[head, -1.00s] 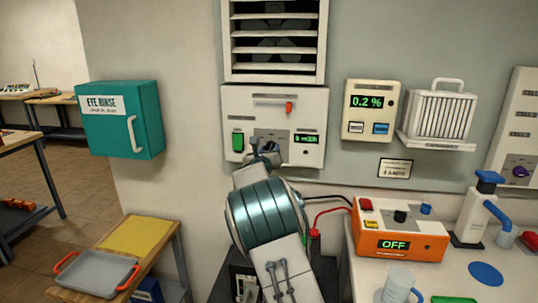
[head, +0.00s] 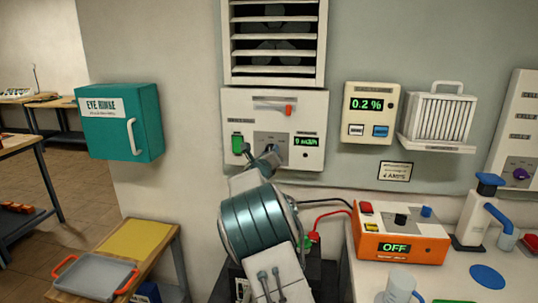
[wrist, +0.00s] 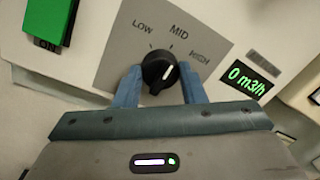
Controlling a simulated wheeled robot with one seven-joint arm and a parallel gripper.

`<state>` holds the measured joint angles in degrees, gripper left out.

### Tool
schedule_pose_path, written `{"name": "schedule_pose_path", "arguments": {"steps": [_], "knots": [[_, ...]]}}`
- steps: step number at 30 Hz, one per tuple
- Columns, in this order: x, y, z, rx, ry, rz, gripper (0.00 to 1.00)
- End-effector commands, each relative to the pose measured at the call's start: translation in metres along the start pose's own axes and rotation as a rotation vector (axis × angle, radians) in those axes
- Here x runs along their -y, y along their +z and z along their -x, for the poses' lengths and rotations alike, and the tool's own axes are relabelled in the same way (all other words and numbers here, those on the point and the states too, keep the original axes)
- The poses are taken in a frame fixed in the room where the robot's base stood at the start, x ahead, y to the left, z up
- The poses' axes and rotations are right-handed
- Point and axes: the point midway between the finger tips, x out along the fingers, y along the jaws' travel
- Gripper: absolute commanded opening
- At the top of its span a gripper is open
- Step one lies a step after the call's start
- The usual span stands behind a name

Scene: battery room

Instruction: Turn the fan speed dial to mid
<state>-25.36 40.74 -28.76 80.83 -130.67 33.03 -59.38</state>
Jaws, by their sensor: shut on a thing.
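The fan speed dial (wrist: 157,70) is a round black knob with a white pointer line, on a grey plate (wrist: 112,62) marked LOW, MID and HIGH. In the wrist view the pointer line slants up and right, roughly toward MID. My gripper (wrist: 158,84) has its two blue-grey fingers on either side of the dial and is shut on it. In the head view my gripper (head: 262,160) is at the lower middle of the white fan panel (head: 310,104) and hides most of the dial. The green display (wrist: 248,77) right of the dial reads 0 m3/h.
A green switch (wrist: 48,20) marked ON is left of the dial. The louvred fan vent (head: 275,64) is over the panel. An orange unit (head: 400,243) showing OFF is on the bench at right, with cables running near my arm.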

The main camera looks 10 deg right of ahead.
Motion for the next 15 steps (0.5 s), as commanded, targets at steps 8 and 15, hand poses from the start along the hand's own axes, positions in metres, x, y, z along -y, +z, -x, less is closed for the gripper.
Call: {"name": "schedule_pose_path", "arguments": {"steps": [8, 15], "knots": [[-0.0002, 0.0003, 0.0001, 0.000, 0.000, -0.001, 0.58], [-0.0002, 0.0002, 0.0006, 0.000, 0.000, -0.002, 0.58]]}}
